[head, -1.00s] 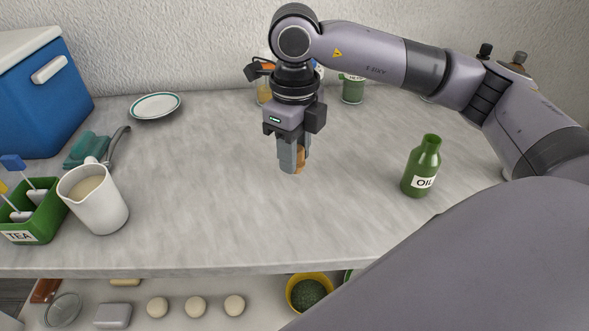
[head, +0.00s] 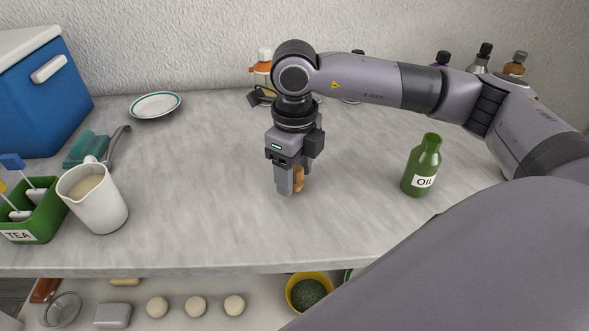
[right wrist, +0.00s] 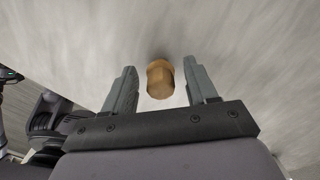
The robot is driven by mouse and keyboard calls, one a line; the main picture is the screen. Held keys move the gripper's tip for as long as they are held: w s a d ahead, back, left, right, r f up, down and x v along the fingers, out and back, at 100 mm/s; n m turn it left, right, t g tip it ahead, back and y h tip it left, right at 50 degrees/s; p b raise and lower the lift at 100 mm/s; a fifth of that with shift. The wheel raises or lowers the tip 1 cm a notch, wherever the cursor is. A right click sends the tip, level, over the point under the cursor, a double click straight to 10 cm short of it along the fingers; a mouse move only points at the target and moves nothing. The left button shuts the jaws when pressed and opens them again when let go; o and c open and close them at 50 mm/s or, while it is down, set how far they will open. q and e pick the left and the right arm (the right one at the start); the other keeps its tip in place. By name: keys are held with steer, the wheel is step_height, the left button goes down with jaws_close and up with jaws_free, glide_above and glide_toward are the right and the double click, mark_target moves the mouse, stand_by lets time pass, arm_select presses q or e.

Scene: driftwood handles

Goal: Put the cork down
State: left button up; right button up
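The cork (head: 299,180) is a small brown piece low between the fingers of my right gripper (head: 292,182), near the middle of the counter. In the right wrist view the cork (right wrist: 160,79) shows between the two fingers, with a clear gap on each side. My right gripper (right wrist: 161,88) is open around it and points down. In the head view a finger partly hides the cork. It seems to be at the counter surface, but its underside is hard to see. My left gripper is not in view.
A green oil bottle (head: 422,166) stands to the right on the grey counter (head: 200,190). A white jug (head: 97,205), a green tea box (head: 38,218) and a blue box (head: 45,90) are at the left. A plate (head: 155,106) lies at the back. The counter around the gripper is clear.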

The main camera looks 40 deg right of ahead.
mark_target(295, 168)
step_height(295, 168, up, 12)
steer(key=shift+r, duration=0.2)
stand_by(0.4)
steer(key=shift+s+f, duration=0.1)
stand_by(0.4)
